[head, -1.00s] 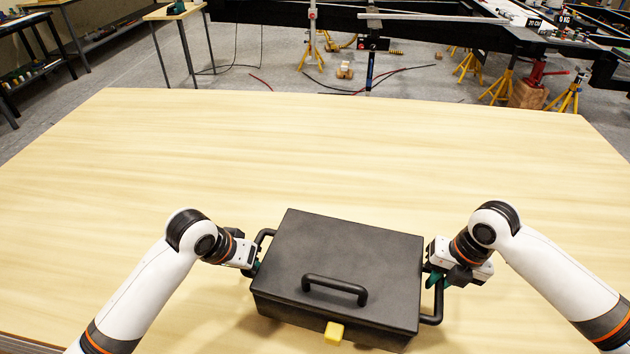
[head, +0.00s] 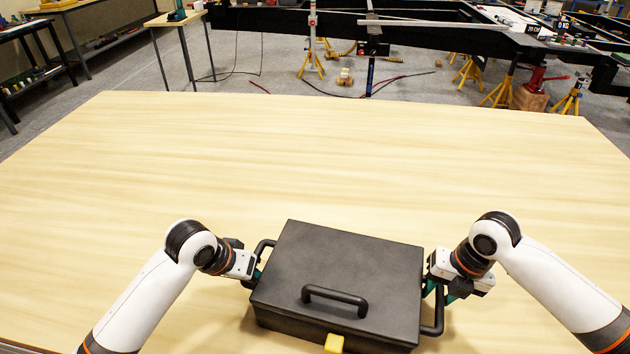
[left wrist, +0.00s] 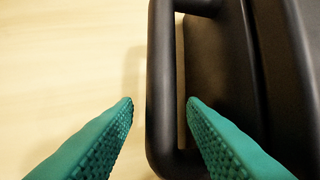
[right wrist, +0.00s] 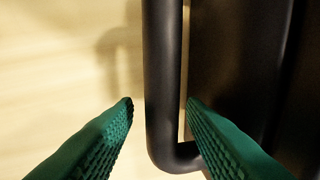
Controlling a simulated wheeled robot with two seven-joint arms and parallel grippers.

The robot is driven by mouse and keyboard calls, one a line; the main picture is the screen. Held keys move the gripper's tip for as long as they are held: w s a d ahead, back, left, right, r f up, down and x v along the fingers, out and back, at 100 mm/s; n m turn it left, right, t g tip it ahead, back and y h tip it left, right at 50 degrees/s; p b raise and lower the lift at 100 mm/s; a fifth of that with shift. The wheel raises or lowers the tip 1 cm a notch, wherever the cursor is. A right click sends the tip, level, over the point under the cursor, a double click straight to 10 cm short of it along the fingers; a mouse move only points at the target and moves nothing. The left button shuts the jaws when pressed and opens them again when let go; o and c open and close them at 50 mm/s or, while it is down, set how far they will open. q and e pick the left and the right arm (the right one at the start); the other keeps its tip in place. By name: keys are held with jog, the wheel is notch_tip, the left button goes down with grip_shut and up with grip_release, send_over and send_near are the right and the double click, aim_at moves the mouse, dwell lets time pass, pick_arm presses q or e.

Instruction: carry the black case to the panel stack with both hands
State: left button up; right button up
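The black case (head: 350,268) lies flat on a wide light wood surface (head: 300,150), close in front of me. It has a top handle (head: 335,297), a yellow block (head: 334,343) at its front edge and a bar handle at each side. My left gripper (head: 257,277) is at the left side handle (left wrist: 161,70); its green fingers are apart, one on each side of the bar. My right gripper (head: 430,290) is at the right side handle (right wrist: 162,70), its fingers likewise apart around the bar. I cannot tell which thing is the panel stack.
The wood surface is clear beyond the case. A small table (head: 175,18) is at back left, with a workbench (head: 40,35) farther left.

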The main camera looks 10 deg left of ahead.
pick_arm(q)
jog(key=shift+r, duration=0.1)
pick_arm(e)
jog(key=shift+r, duration=0.3)
pick_arm(q)
jog(key=v, duration=1.1)
jog(key=shift+s+r, duration=0.2)
jog(key=shift+r, duration=0.15)
pick_arm(e)
notch_tip(320, 180, up, 11)
jog(key=d, duration=0.2)
jog(key=shift+s+d, duration=0.15)
jog(key=shift+s, duration=0.05)
pick_arm(q)
jog(key=shift+a, duration=0.15)
